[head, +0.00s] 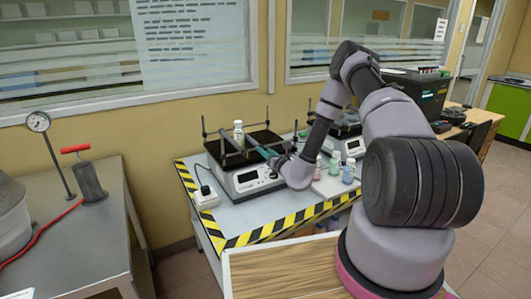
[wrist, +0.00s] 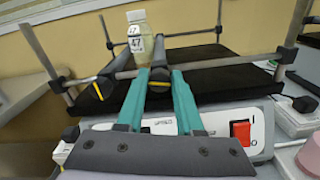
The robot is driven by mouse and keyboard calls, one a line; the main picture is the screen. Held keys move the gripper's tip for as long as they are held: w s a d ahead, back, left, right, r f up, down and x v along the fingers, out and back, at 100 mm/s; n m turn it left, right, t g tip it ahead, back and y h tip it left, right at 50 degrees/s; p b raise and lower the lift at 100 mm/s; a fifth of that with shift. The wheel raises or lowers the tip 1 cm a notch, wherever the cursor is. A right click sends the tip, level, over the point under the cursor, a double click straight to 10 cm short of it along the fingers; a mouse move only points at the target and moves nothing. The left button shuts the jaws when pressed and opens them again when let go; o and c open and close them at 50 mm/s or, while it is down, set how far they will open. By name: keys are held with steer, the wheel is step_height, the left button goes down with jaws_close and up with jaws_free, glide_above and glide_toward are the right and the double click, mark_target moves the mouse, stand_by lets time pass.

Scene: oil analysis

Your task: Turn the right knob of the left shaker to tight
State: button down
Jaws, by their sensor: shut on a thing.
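The left shaker (head: 247,178) stands on a table with a black platform and a rod frame. My gripper (wrist: 160,78) reaches over its front edge, its teal fingers shut on a black knob (wrist: 159,72) on the platform. I take this for the right knob; the fingers partly hide it, and its tightness cannot be told. Another black knob with a yellow mark (wrist: 104,84) is to its left. A capped bottle of yellowish liquid (wrist: 139,38) stands upright behind the knobs; it also shows in the head view (head: 238,132).
A second shaker (head: 350,145) and several small bottles (head: 334,165) stand to the right. A white power strip (head: 206,199) lies at the left. Upright rods (wrist: 298,35) rise around the platform.

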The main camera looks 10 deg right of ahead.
steer(key=shift+d+f+m, duration=0.1)
steer(key=shift+f+m, duration=0.05)
steer(key=shift+m, duration=7.45)
steer(key=c, duration=0.6)
jaws_free()
steer(key=v, duration=1)
steer(key=shift+s+d, duration=0.15)
steer(key=shift+s, duration=0.2)
